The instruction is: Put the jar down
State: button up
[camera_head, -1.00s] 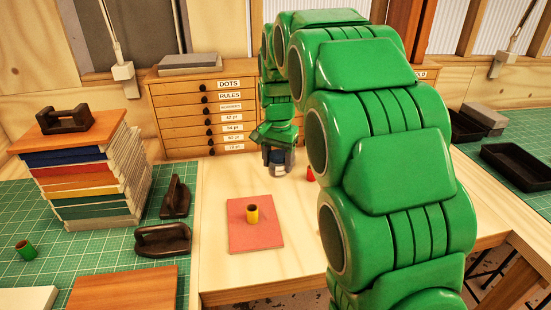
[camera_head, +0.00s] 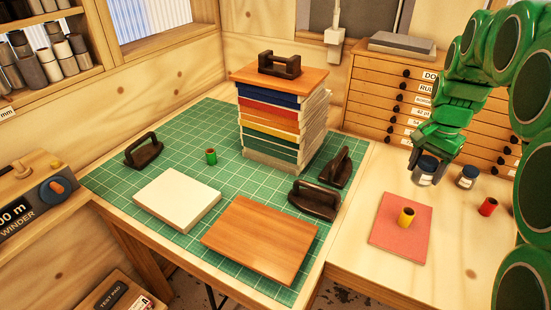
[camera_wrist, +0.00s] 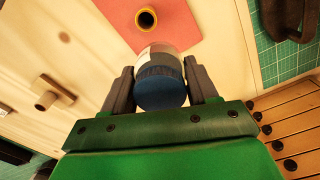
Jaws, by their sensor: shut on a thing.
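A jar with a dark blue lid (camera_head: 425,174) is between the dark fingers of my gripper (camera_head: 427,163), above the pale wooden table near the pink board. In the wrist view my gripper (camera_wrist: 161,88) is shut on this jar (camera_wrist: 160,70), one finger on each side, with the blue lid towards the camera. I cannot tell whether the jar's base touches the table. A second jar with a dark lid and a label (camera_head: 467,177) stands upright on the table just to the right of the held one.
A pink board (camera_head: 388,246) bears a yellow roll (camera_head: 406,217). A red roll (camera_head: 488,206) stands to the right. A drawer cabinet (camera_head: 372,107) is behind. A cutting mat (camera_head: 107,181) with a book stack (camera_head: 270,130) lies left. Bare table shows around the board.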

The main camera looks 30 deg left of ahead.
jog(key=s+a+n, duration=0.5)
jog(key=s+a, duration=0.2)
jog(key=a, duration=0.7)
jog(key=s+a+n, duration=0.4)
jog(key=s+a, duration=0.4)
jog(key=a, duration=0.5)
jog(key=s+a+n, duration=0.5)
jog(key=s+a, duration=0.2)
jog(key=a, duration=0.7)
jog(key=w+a+f, duration=0.2)
jog(key=a, duration=0.1)
jog(key=w+a+f, duration=0.5)
jog(key=a+f, duration=0.1)
jog(key=a, duration=0.1)
jog(key=shift+w, duration=0.3)
jog(key=shift+w+a+f, duration=0.3)
jog(key=shift+f, duration=0.2)
jog(key=shift+f, duration=0.1)
jog(key=shift+w+a+f, duration=0.1)
jog(key=shift+a+f, duration=0.05)
jog(key=shift+f, duration=1.55)
